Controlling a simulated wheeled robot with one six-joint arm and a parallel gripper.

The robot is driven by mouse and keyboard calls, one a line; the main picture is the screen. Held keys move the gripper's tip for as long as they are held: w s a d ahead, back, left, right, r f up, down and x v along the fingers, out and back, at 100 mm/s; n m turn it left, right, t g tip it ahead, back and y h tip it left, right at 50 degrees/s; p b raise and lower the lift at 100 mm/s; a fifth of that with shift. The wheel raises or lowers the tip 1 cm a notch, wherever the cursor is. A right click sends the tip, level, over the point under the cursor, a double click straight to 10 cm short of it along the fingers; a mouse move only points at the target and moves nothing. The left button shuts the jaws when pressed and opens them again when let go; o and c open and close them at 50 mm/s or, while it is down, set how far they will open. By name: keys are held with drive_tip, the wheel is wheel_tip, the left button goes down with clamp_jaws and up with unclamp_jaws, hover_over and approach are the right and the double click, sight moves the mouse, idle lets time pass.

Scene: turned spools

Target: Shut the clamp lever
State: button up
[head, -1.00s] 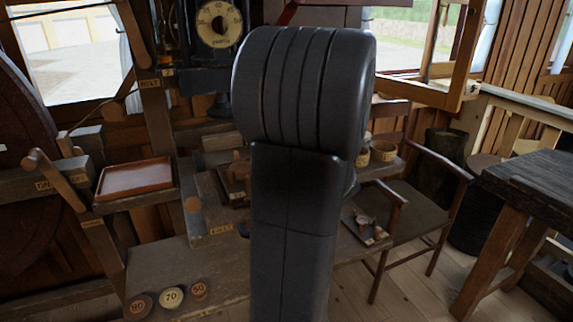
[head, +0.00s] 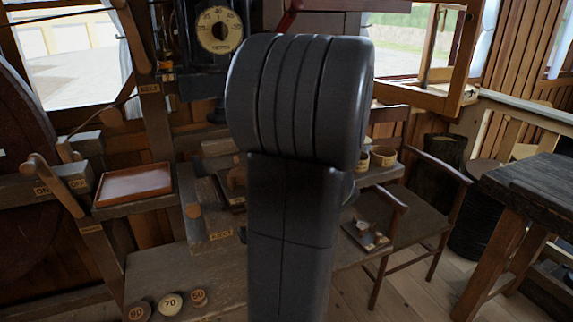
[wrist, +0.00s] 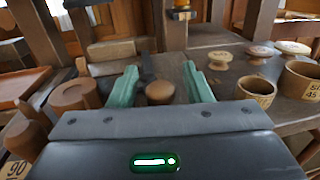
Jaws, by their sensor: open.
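My gripper (wrist: 160,68) shows in the wrist view with its two green fingers spread apart and nothing held. A round brown wooden knob (wrist: 160,92) shows between the fingers; whether it touches either, and whether it belongs to the clamp lever, I cannot tell. I cannot pick out the clamp lever for sure, nor whether it is open or shut. In the head view my own dark arm covers the middle of the bench and hides the gripper.
A reddish tray (head: 134,184) sits at the left, near a wooden-handled lever (head: 50,180) and an ON/OFF label. Numbered discs (head: 171,303) lie at the front. Round wooden pots (wrist: 256,90) stand at the right. A dial (head: 219,31) stands behind. A chair (head: 415,205) is at the right.

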drive_tip(key=v, duration=1.3)
drive_tip(key=shift+s, duration=0.25)
